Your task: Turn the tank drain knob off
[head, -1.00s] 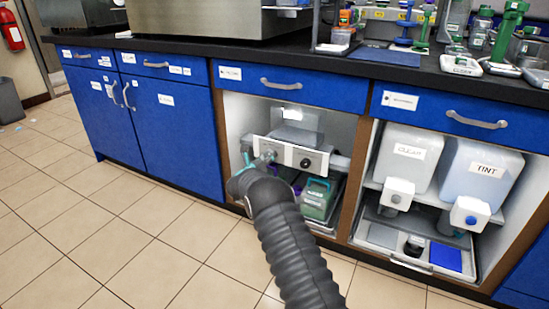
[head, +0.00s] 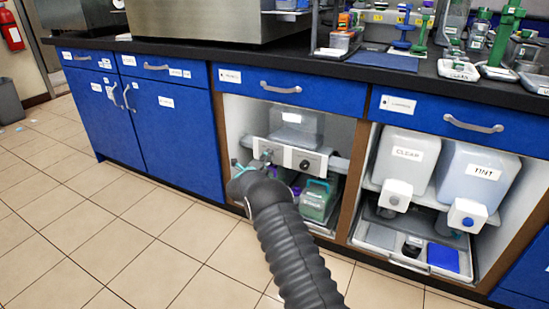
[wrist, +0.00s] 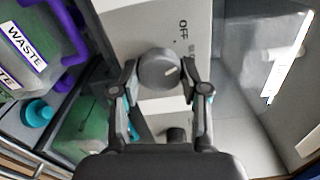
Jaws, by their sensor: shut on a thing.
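The grey round drain knob (wrist: 157,66) sits on a pale control panel (wrist: 128,24) in the wrist view, with a short white mark on its face. The word OFF (wrist: 183,31) is printed on the panel above and right of the knob. My gripper (wrist: 160,88) has one finger on each side of the knob and is shut on it. In the head view, my gripper (head: 262,163) is at the left end of the panel (head: 323,155), and my arm hides part of it. A second, black knob (head: 305,163) is on the right of that panel.
A clear tank (head: 296,124) stands above the panel in the open cabinet. A container labelled WASTE (wrist: 28,48) is close on the left in the wrist view. CLEAR (head: 406,160) and TINT (head: 480,172) tanks stand right. The floor is open at left.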

